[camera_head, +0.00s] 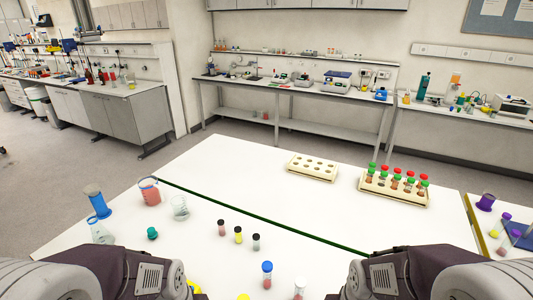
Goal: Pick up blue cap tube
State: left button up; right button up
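The blue cap tube (267,274) stands upright on the white table near the bottom middle of the view. It has a bright blue cap and reddish contents low in its body. My left and right arm links show at the bottom left and bottom right corners. Neither gripper is in view. The tube stands in the gap between my two arms, with nothing holding it.
A pale-capped tube (300,287) stands close to the right. Several small dark-capped vials (239,235) stand behind. An empty rack (312,168) and a filled rack (395,187) are farther back.

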aim_at(268, 265)
jog(key=i+j+z, duration=0.25)
jog(key=j+z, duration=0.2)
jog(key=j, duration=0.25)
jog(key=i+j+z, duration=0.1)
jog(key=j+z, duration=0.15)
jog(key=j, duration=0.15)
jog(key=j+z, duration=0.25)
jog(key=j, duration=0.15)
jog(key=i+j, duration=0.05)
